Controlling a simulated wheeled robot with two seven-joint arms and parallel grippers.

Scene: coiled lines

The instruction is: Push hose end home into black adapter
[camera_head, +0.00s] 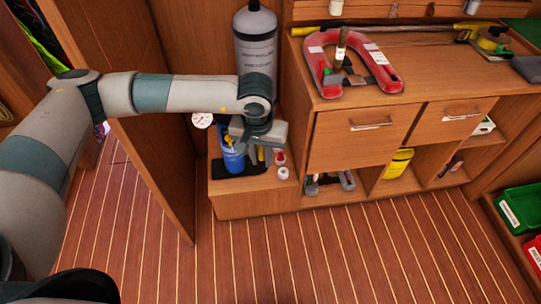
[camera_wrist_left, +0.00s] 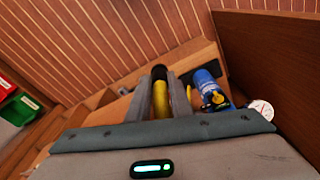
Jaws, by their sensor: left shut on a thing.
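My left gripper (camera_head: 259,158) points down over the low wooden shelf at the cabinet's left end. In the left wrist view its two fingers (camera_wrist_left: 161,92) are shut on a yellow hose end (camera_wrist_left: 186,97). A black round piece, seemingly the black adapter (camera_wrist_left: 159,72), shows at the far end of the yellow part, just past the fingertips. I cannot tell whether the hose is fully seated in it. In the head view only a sliver of yellow shows between the fingers. My right gripper is not in view.
A blue canister (camera_head: 232,156) stands close left of the gripper, with a round gauge (camera_head: 203,120) beside it. A grey cylinder (camera_head: 256,45) stands behind. Small red and white items (camera_head: 282,172) sit to the right. A red horseshoe-shaped float (camera_head: 322,66) lies on the cabinet top. The floor is clear.

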